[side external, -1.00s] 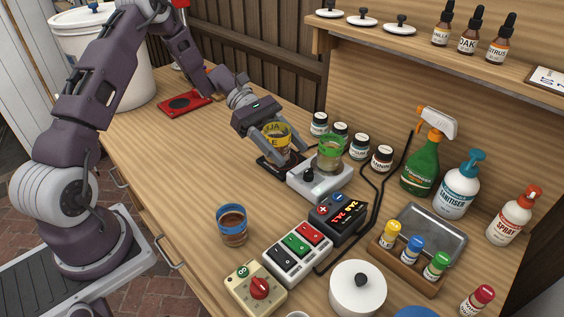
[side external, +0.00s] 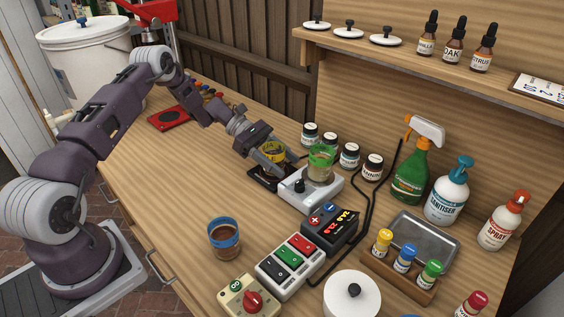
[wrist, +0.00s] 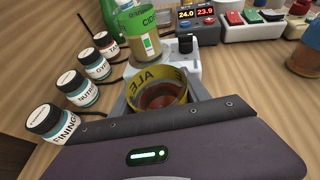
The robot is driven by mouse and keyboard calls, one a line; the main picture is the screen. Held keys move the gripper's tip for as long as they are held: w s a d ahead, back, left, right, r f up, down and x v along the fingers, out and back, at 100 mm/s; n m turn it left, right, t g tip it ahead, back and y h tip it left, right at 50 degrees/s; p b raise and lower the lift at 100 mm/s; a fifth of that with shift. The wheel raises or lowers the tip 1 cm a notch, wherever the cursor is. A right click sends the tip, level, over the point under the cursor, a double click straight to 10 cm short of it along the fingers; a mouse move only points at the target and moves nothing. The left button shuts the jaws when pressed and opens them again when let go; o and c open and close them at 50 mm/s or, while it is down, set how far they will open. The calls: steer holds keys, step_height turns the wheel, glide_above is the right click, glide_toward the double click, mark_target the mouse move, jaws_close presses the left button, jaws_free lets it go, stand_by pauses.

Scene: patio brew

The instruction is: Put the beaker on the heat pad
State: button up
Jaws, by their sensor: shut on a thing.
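A yellow-banded beaker (side external: 272,151) with brown liquid is between the fingers of my gripper (side external: 268,160). In the wrist view this beaker (wrist: 160,76) shows the letters ALE on its band, and its open top faces the camera. My gripper is shut on it. A flat black pad (side external: 257,179), seemingly the heat pad, lies directly below it on the bench. The fingers hide the beaker's base, so I cannot tell whether it touches the pad. A green-banded beaker (side external: 321,160) stands on the white knobbed device (side external: 328,188) just right of my gripper.
Small labelled jars (side external: 349,155) stand behind the white device. A blue-banded beaker (side external: 224,240), a switch box (side external: 289,263) and a dark display unit (side external: 330,231) are nearer the front. A black cable (side external: 369,205) runs along the right.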

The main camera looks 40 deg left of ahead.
steer(key=shift+f, duration=0.1)
steer(key=o, duration=1.6)
